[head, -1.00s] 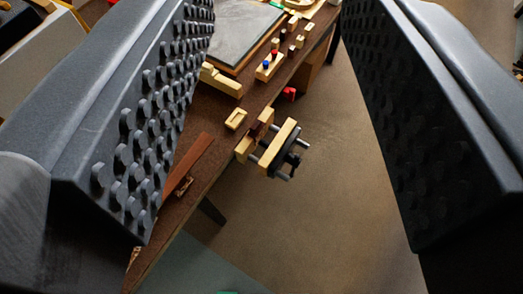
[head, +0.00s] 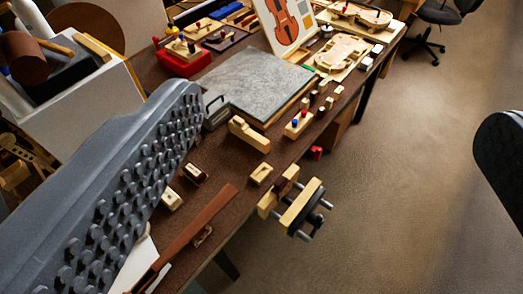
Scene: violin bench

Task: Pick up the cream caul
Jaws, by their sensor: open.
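My gripper (head: 342,120) is open and empty. One ribbed dark finger spans the left of the view over the bench; the other shows only at the right edge, over the floor. Several small pale wooden pieces lie on the brown bench, and I cannot tell for sure which is the cream caul. One is a small cream block (head: 261,174) near the front edge, beside the vise. Another small cream block (head: 172,199) lies close to the left finger, next to a dark-and-cream block (head: 195,174). The gripper touches none of them.
A wooden vise (head: 302,205) juts from the bench's front edge. A reddish-brown strip (head: 205,222) lies along that edge. A grey slab (head: 250,84), a stepped pale block (head: 249,134) and a violin picture (head: 287,22) stand farther back. Open floor is at right.

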